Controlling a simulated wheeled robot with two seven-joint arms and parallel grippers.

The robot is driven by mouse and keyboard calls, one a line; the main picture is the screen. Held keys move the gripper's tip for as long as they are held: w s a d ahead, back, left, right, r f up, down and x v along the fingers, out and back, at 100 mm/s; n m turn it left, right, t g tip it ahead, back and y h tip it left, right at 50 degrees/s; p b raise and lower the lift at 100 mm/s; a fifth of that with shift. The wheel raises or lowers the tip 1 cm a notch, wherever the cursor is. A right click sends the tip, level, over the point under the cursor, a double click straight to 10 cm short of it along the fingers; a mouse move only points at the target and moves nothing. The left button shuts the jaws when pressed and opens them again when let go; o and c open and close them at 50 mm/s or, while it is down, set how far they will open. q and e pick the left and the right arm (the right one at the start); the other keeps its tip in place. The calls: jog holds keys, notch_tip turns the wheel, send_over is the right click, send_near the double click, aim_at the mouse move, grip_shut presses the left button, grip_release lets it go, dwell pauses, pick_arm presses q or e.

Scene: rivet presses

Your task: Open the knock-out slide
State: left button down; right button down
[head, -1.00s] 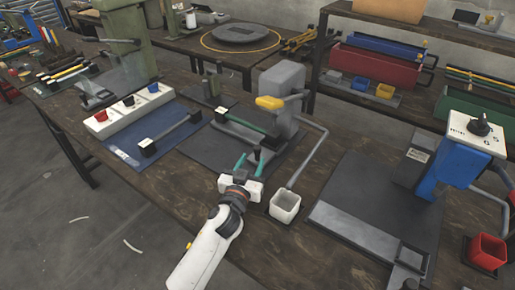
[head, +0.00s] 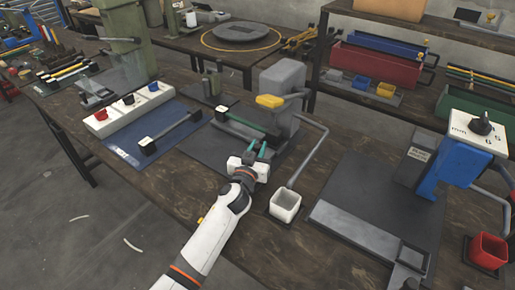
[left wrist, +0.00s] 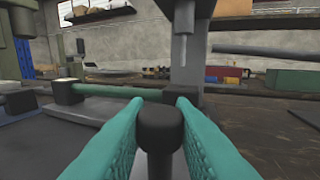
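My left gripper (head: 256,150) is at the near edge of the dark-plated press in the middle of the bench. In the left wrist view, its two teal fingers (left wrist: 160,115) stand on either side of an upright black knob (left wrist: 160,128), with no clear gap beside it. I take this to be the slide's handle. In the head view the knob is largely hidden by the fingers. A green bar (left wrist: 115,91) runs behind it, and also shows on the press (head: 240,124). My right gripper is not in view.
A blue press (head: 455,160) and red cup (head: 488,250) are farther right. A blue mat (head: 150,140) lies left.

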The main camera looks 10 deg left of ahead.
pick_arm(q)
jog(key=s+a+p, duration=0.1)
jog(key=s, duration=0.3)
jog(key=s+a+p, duration=0.1)
jog(key=s+a, duration=0.1)
jog(key=s, duration=0.2)
jog(key=s+a+p, duration=0.1)
jog(key=s, duration=0.2)
jog(key=shift+s+a, duration=0.4)
jog(key=c, duration=1.3)
grip_release()
jog(key=s, duration=0.8)
jog(key=s+a+b, duration=0.1)
jog(key=s, duration=0.3)
